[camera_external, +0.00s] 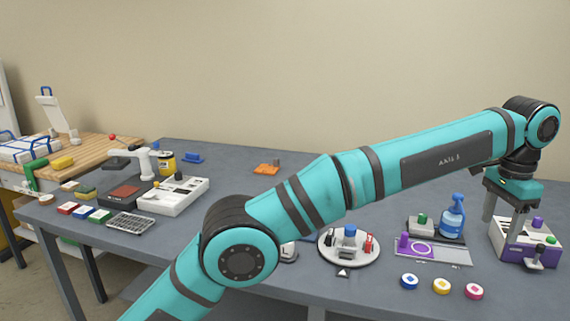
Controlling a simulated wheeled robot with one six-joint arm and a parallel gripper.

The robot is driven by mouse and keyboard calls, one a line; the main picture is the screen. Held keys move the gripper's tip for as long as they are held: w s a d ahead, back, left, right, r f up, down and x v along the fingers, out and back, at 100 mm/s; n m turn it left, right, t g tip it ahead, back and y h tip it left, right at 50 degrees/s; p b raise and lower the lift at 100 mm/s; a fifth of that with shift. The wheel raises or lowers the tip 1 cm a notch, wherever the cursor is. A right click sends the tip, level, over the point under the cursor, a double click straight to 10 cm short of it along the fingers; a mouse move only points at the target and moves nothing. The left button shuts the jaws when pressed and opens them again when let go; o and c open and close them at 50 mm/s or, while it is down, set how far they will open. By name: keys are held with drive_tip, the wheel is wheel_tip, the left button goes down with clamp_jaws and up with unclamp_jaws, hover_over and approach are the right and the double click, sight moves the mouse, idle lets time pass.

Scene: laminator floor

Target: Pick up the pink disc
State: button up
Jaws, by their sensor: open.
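The pink disc (473,291) lies flat on the grey table near its front edge at the right, with a small pale mark on top. It is the rightmost of three discs in a row. My gripper (507,220) hangs pointing down at the far right, above and behind the pink disc. Its jaws are open, with one grey finger showing at the left; the other is partly hard to make out. The gripper is beside the purple and white box (524,247) and apart from the pink disc.
A yellow disc (441,286) and a blue disc (409,281) lie left of the pink one. A blue bottle (452,218) and a grey plate with purple parts (433,253) stand behind them. A round white tray (348,260) is further left. My arm spans the table.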

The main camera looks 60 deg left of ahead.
hover_over(475, 288)
drive_tip(key=f, duration=0.8)
drive_tip(key=d+f, duration=0.1)
drive_tip(key=f, duration=0.3)
drive_tip(key=shift+s, duration=0.2)
drive_tip(key=f, duration=0.2)
drive_tip(key=a+f, duration=0.1)
drive_tip(key=f, duration=0.1)
drive_tip(key=shift+w+f, duration=0.1)
drive_tip(key=shift+f, duration=0.05)
drive_tip(key=shift+d+f, duration=0.1)
drive_tip(key=shift+f, duration=0.55)
drive_tip(key=shift+c, duration=0.2)
drive_tip(key=c, duration=1)
